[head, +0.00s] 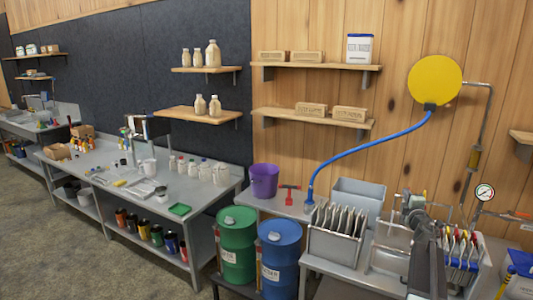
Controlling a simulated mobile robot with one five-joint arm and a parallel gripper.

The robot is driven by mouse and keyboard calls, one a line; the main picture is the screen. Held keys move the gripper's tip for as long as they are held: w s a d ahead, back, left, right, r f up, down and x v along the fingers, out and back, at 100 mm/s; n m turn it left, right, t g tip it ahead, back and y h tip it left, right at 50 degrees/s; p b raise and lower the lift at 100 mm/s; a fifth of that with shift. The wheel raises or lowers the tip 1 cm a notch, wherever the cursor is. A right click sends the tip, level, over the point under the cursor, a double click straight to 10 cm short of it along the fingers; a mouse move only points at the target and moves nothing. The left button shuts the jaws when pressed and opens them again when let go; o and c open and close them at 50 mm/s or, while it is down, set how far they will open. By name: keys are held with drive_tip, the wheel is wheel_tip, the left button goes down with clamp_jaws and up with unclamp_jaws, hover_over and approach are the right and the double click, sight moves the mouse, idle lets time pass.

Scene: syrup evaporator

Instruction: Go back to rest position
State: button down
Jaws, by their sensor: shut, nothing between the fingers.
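My arm rises dark grey from the bottom right in the head view. My gripper (412,213) is at its far end, over the metal bench on the right. It is small and partly hidden in this view. It is shut and holds nothing that I can see.
A metal rack of upright plates (337,232) stands left of my arm, and a rack with coloured handles (458,248) is close on its right. A pressure gauge (484,192) and pipes are behind. Green (237,240) and blue (280,255) drums stand left. Open floor (75,250) is far left.

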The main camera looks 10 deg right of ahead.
drive_tip(key=w+a+f+m+g+y, duration=0.1)
drive_tip(key=w+a+f+m, duration=0.15)
drive_tip(key=a, duration=1.25)
drive_tip(key=w+a+f+m, duration=0.1)
drive_tip(key=w+a+m, duration=0.2)
drive_tip(key=a, duration=1.3)
drive_tip(key=s+a+f+m+g+y, duration=0.1)
drive_tip(key=s+a+f+m+g, duration=0.6)
drive_tip(key=s+a+f, duration=0.6)
drive_tip(key=s+a+f+g+y, duration=0.2)
drive_tip(key=s+a+f+g, duration=0.1)
drive_tip(key=s, duration=0.5)
drive_tip(key=s+a+f+m+g+y, duration=0.1)
drive_tip(key=s+a+f+g+y, duration=0.1)
drive_tip(key=s+f+g, duration=0.3)
drive_tip(key=s+a+g, duration=0.1)
drive_tip(key=s, duration=0.3)
drive_tip(key=shift+s+f, duration=0.15)
drive_tip(key=shift+s, duration=0.1)
drive_tip(key=shift+m, duration=0.25)
